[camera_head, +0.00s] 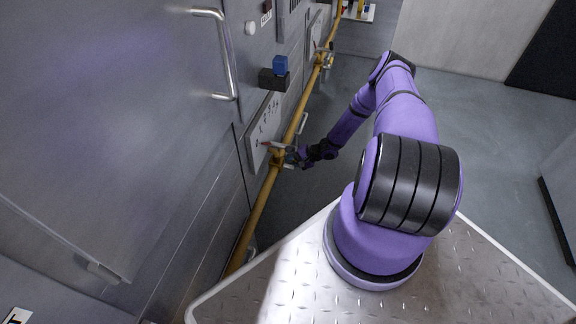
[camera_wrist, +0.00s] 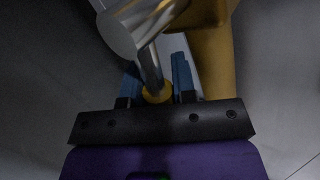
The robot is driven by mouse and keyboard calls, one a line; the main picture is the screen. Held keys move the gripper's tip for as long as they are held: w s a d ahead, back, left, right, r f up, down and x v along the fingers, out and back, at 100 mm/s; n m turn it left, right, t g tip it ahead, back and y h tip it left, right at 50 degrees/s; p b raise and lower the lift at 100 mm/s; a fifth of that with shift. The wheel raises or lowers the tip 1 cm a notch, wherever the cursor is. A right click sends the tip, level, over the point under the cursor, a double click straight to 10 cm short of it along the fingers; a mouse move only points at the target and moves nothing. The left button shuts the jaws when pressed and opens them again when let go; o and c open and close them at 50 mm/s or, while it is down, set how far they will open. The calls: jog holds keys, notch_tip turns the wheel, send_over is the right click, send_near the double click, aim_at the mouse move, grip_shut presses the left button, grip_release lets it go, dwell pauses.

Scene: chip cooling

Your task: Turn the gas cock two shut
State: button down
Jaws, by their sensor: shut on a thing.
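A yellow gas pipe (camera_head: 262,195) runs along the metal wall; it also shows in the wrist view (camera_wrist: 215,60). A gas cock with a metal lever (camera_head: 278,146) sits on it at my gripper (camera_head: 294,156). In the wrist view, the shiny lever (camera_wrist: 148,68) passes between the blue fingers of my gripper (camera_wrist: 157,80), which is shut on it. A yellow part (camera_wrist: 158,94) shows between the fingers. Another cock (camera_head: 323,60) is farther along the pipe. I cannot read which cock is number two. The lever's exact angle to the pipe is unclear.
A white marked plate (camera_head: 262,130) is on the wall behind the held cock. A blue block (camera_head: 280,66) on a black block (camera_head: 271,80) juts from the wall above. A door handle (camera_head: 224,55) is at upper left. The floor (camera_head: 480,130) to the right is clear.

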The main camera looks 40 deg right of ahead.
jog(key=shift+d+r, duration=0.1)
dwell(0.3)
jog(key=c, duration=0.9)
grip_release()
jog(key=shift+w, duration=0.1)
